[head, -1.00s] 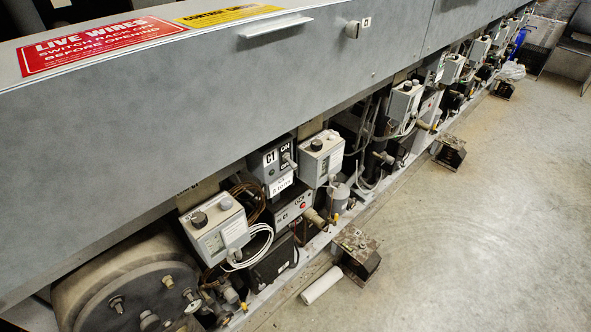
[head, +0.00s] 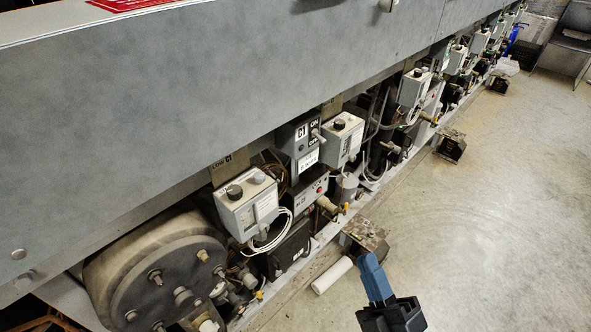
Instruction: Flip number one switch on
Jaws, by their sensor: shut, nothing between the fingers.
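The switch box marked C1 (head: 304,142) is dark grey, with ON printed above OFF and a small grey toggle lever (head: 317,134) at its right side. I cannot tell clearly which way the lever points. My gripper (head: 371,265), blue fingers on a black body, is at the lower middle right. Its fingers are shut with nothing between them. In the picture it is below and right of the switch box, apart from it, in front of the floor.
A grey control box with a black knob (head: 246,206) is left of the switch, another (head: 343,140) right. A big round compressor end (head: 160,285) is at lower left. The grey panel (head: 230,100) overhangs above. A white tube (head: 333,275) lies near a rusty block (head: 366,240).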

